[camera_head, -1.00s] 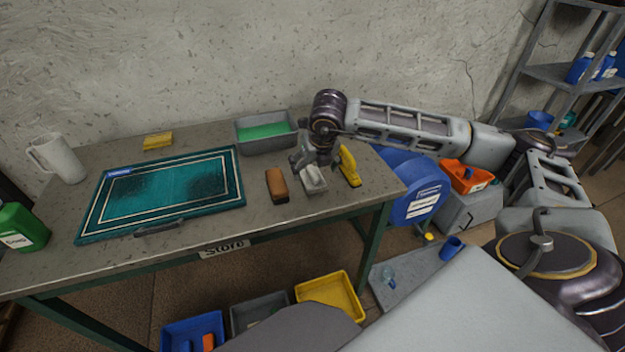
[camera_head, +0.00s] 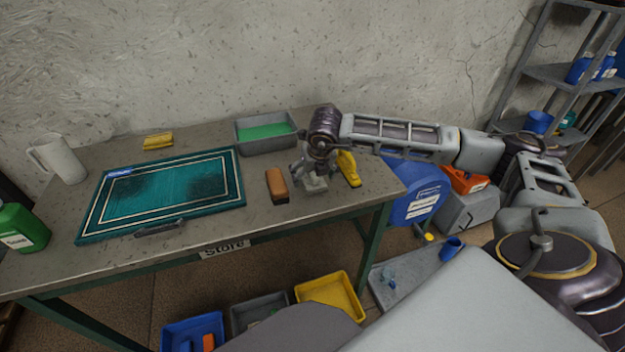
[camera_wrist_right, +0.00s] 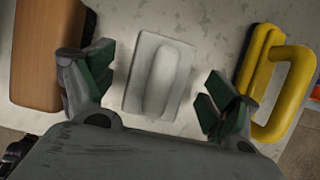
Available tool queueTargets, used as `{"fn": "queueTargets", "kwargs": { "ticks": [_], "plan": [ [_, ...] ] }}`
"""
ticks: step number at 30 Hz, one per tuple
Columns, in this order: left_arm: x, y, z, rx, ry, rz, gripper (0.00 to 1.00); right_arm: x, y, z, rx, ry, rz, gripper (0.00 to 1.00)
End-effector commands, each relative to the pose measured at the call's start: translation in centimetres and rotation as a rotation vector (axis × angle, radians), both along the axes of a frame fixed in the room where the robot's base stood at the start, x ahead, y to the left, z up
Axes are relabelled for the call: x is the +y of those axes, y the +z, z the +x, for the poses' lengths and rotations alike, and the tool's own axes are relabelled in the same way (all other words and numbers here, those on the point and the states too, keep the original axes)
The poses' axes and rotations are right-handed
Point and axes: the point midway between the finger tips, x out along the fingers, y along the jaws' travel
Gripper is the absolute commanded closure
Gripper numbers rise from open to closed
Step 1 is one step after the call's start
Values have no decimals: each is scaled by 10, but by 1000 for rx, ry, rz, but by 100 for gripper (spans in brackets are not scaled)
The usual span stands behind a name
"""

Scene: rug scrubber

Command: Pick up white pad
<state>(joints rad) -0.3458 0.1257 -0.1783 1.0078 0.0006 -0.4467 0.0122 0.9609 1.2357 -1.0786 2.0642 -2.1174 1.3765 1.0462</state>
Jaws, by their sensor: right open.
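The white pad (camera_wrist_right: 158,78) is a pale block with a raised grip along its middle. In the right wrist view it lies on the table between the two fingers of my right gripper (camera_wrist_right: 155,98). The fingers stand apart, with a gap on each side of the pad. In the head view my right gripper (camera_head: 312,178) is low over the table, and the pad (camera_head: 315,185) shows only partly beneath it. My left gripper is not in view.
A brown block (camera_head: 277,186) lies left of the pad and a yellow-handled tool (camera_head: 348,170) lies right of it, both close to my fingers. A grey tray with green contents (camera_head: 265,146) stands behind. A teal rug (camera_head: 165,190) lies left.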

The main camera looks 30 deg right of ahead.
Motion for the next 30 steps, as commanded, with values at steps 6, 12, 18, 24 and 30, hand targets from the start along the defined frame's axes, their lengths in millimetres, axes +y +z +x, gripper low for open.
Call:
{"fn": "queueTargets", "kwargs": {
  "ticks": [6,12,18,24,30],
  "plan": [
    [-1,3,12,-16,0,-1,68,-1,-5,2,0,0,-1,12],
    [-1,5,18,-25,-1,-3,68,-1,-5,2,0,0,-1,12],
    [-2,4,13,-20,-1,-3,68,-1,-5,2,0,0,-1,19],
    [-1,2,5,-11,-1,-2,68,-1,-5,2,0,0,-1,45],
    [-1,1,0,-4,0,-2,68,-1,-5,2,0,0,-1,62]
  ]
}}
